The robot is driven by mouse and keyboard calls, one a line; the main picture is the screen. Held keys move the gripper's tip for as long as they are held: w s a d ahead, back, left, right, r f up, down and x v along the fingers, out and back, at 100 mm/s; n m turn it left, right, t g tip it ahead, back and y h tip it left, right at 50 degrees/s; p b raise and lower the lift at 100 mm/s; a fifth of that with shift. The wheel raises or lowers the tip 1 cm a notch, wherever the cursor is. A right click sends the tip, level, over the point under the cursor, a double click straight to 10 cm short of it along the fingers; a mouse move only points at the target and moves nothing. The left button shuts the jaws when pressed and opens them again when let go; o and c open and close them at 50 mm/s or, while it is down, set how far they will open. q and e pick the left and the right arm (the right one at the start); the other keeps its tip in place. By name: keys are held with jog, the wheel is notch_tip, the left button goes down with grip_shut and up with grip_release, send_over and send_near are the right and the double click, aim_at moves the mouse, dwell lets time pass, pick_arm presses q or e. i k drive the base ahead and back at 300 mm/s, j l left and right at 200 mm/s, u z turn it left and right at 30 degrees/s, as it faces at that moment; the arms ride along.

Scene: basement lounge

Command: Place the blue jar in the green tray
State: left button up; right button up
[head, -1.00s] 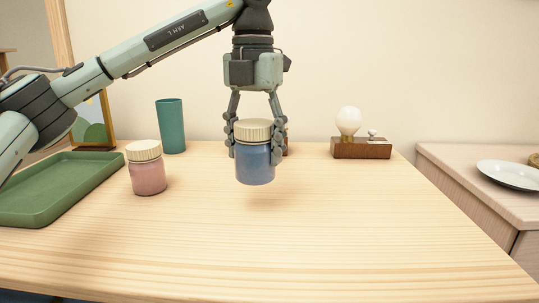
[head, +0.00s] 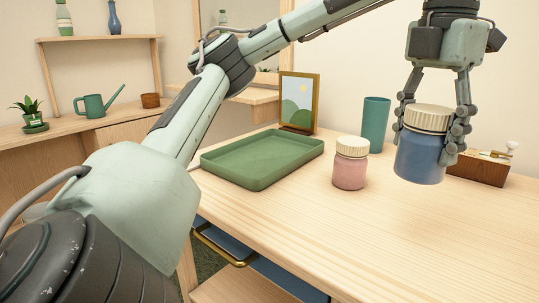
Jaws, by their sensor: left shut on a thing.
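The blue jar (head: 419,158) has a cream ribbed lid and is held upright above the table at the right of the head view. My left gripper (head: 432,128) is shut on it from above, with a finger on each side near the lid. The green tray (head: 263,180) lies empty on the table, well to the left of the jar. My right gripper is not in view.
A pink jar (head: 350,170) stands between the tray and the held jar. A teal cup (head: 376,122) and a picture frame (head: 299,100) stand behind. The front tabletop is clear.

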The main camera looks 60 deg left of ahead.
aim_at(258, 155)
jog(key=k+j, duration=0.1)
jog(key=j, duration=0.45)
jog(key=k+j, duration=0.1)
jog(key=j, duration=0.5)
jog(key=k+j, duration=0.1)
jog(key=j, duration=0.45)
jog(key=k+j, duration=0.1)
jog(key=j, duration=0.5)
